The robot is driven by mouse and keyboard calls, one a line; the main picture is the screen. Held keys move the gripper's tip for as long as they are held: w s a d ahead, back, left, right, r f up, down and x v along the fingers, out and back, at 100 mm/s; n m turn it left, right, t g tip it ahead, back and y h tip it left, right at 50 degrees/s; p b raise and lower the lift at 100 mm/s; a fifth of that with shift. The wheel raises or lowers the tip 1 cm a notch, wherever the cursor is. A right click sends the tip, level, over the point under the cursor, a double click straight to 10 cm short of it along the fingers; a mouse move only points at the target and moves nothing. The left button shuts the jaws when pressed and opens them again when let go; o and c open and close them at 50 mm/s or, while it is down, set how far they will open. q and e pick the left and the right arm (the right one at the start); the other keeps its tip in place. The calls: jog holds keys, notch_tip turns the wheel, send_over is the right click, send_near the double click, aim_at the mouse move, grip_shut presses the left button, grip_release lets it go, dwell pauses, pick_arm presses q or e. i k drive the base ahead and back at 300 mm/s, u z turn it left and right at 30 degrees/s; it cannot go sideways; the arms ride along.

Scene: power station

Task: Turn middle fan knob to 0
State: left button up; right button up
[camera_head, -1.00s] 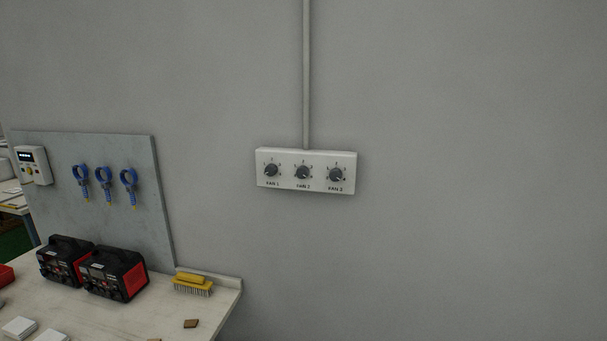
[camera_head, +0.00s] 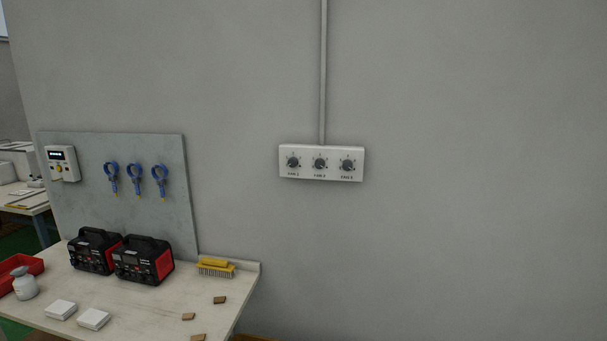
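A white fan control box (camera_head: 321,177) is fixed to the grey wall, right of the picture's middle. It carries three dark round knobs in a row: the left knob (camera_head: 293,162), the middle knob (camera_head: 320,164) labelled FAN 2, and the right knob (camera_head: 347,165). The dial numbers and the knobs' exact pointing are too small to read. Neither of my grippers is in view.
A grey conduit (camera_head: 323,70) runs up the wall from the box. At lower left, a workbench (camera_head: 140,308) holds two black-and-red units (camera_head: 143,260), a yellow brush (camera_head: 216,268) and small blocks. A grey panel (camera_head: 120,220) with blue tools stands behind. The wall around the box is clear.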

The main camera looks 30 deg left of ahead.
aim_at(320, 163)
jog(key=z, duration=0.3)
jog(key=i, duration=1.15)
jog(key=u, duration=0.85)
